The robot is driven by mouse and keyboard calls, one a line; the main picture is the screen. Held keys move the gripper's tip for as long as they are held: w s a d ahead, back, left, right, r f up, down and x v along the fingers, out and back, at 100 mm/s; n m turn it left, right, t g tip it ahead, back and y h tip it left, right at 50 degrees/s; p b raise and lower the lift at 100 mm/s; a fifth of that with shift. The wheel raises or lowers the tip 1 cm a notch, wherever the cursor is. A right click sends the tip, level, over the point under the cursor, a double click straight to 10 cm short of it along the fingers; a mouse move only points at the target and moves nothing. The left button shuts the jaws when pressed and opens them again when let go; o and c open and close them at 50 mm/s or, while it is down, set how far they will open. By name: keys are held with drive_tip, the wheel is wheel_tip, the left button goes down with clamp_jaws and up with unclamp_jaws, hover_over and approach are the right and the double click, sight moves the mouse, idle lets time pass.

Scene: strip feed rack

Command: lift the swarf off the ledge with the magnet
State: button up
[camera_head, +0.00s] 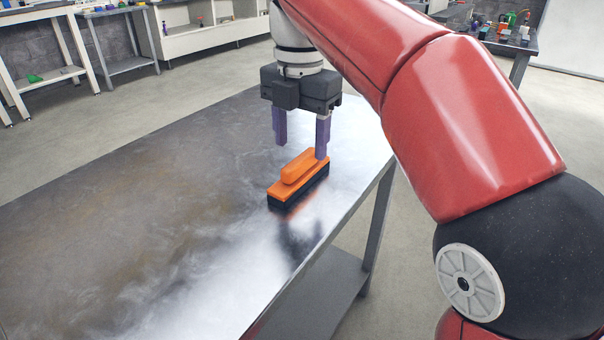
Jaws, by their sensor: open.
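An orange block with a raised grip and a black underside (292,187) lies on the metal table top; it looks like the magnet. My gripper (301,150) is open and points down just above and behind the block. Its two purple fingers are apart, with nothing visible between them. The right finger overlaps the block's far end in the picture, and I cannot tell whether it touches. I cannot make out any swarf or a separate ledge in this view.
The metal table (130,220) is bare and shiny to the left of the block. Its right edge runs close by the block, with a lower shelf (325,290) beneath. Benches stand far back on the floor. My red arm hides the right side.

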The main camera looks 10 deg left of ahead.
sight(301, 158)
wheel_tip(301, 158, down, 6)
drive_tip(key=shift+w+f+b, duration=0.1)
drive_tip(key=shift+f+b, duration=0.15)
drive_tip(key=shift+b, duration=0.4)
drive_tip(key=c, duration=1.3)
drive_tip(key=shift+o, duration=0.2)
drive_tip(key=shift+r, duration=0.1)
wheel_tip(301, 158, up, 10)
drive_tip(key=shift+f+p, duration=0.1)
drive_tip(key=shift+p, duration=0.8)
